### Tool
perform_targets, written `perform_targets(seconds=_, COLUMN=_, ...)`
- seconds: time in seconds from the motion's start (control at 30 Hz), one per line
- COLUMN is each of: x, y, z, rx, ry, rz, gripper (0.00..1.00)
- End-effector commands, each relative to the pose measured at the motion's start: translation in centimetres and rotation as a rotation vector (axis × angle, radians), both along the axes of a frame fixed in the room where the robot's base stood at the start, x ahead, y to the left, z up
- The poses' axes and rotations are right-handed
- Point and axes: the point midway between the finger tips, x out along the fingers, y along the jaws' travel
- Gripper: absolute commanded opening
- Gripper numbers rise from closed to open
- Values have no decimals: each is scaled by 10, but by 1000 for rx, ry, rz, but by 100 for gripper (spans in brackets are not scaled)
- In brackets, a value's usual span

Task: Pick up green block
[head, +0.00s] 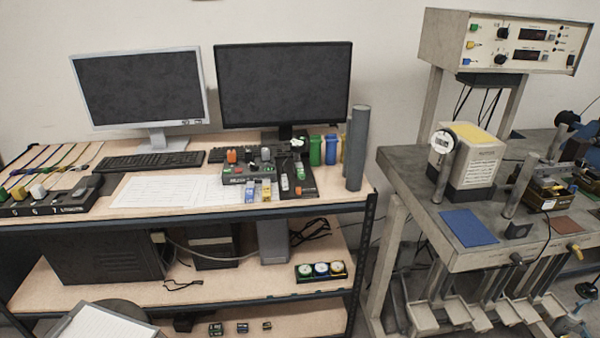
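No plain loose green block stands out, and I cannot tell which green thing is meant. A green upright container-like piece (315,150) stands at the desk's right back, left of a blue one (331,149) and a yellow one partly hidden by a grey cylinder. A small green piece (300,173) sits on the dark control panel in front of them. A green handle (18,193) is on the dark lever unit at the far left. My gripper is not in view.
Two monitors (283,85) and keyboards (150,161) stand at the desk's back. The tall grey cylinder (357,148) rises at its right edge. White papers (165,190) cover the middle. A grey workbench (420,210) with instruments stands at right.

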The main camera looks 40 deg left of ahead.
Motion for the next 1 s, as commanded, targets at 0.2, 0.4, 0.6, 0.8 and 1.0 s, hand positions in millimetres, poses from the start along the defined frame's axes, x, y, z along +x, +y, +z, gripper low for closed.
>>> perform_targets(seconds=0.2, x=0, y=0, z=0, rx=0, ry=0, rz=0, gripper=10)
perform_targets(seconds=0.4, x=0, y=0, z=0, rx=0, ry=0, rz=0, gripper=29)
perform_targets(seconds=0.6, x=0, y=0, z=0, rx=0, ry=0, rz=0, gripper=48)
perform_targets(seconds=0.8, x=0, y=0, z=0, rx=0, ry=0, rz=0, gripper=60)
perform_targets(seconds=1.0, x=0, y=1, z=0, rx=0, ry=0, rz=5, gripper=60)
